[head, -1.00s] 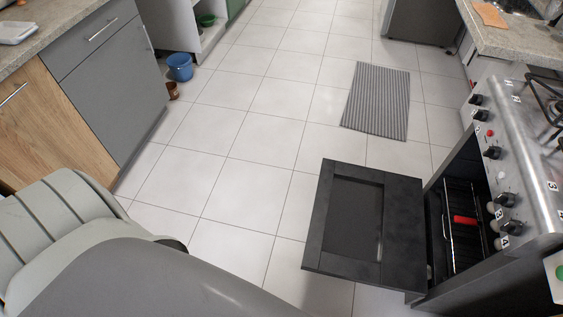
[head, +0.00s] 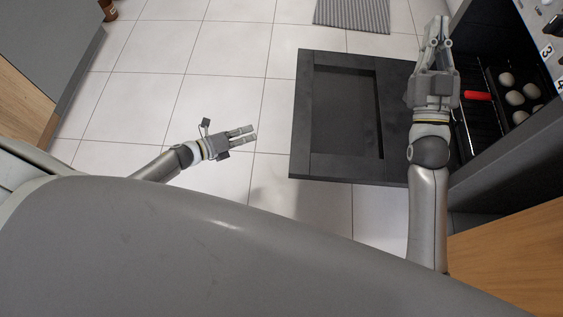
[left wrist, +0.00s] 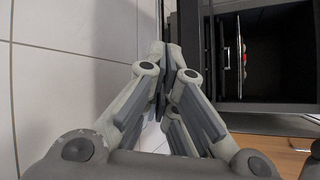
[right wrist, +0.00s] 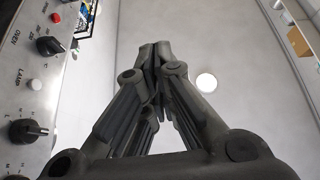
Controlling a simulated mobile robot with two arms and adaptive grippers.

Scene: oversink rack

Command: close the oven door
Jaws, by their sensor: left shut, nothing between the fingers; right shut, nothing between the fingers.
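The oven door (head: 345,115) is a dark panel with a recessed middle, hinged fully down and open beside the oven. The oven cavity (head: 480,120) is open, with a rack, pale round items and a red piece inside. The cavity also shows in the left wrist view (left wrist: 285,50). My right gripper (head: 437,25) is shut and empty, over the door's hinge side in front of the cavity. In the right wrist view its fingers (right wrist: 156,50) point up toward the ceiling. My left gripper (head: 252,134) is shut and empty, left of the door, apart from it in the head view.
The oven's knob panel (right wrist: 35,85) rises at left in the right wrist view. A striped grey mat (head: 352,14) lies beyond the door. Tiled floor (head: 215,95) is free left of the door. A grey cabinet (head: 45,45) stands at far left.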

